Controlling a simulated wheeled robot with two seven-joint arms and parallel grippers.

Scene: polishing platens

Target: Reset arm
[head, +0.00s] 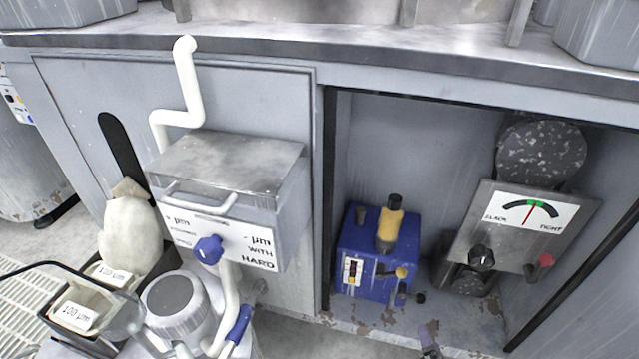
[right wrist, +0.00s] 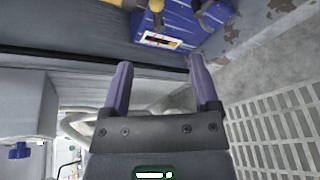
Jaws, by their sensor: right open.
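My left gripper does not show in the head view.
A blue machine (head: 362,262) with a yellow-and-black top stands inside the bay; its lower edge shows in the right wrist view (right wrist: 185,25). A slack/tight gauge panel (head: 520,228) is to its right. A grey labelled box (head: 235,165) juts out left. Grated floor lies at right (right wrist: 275,130).

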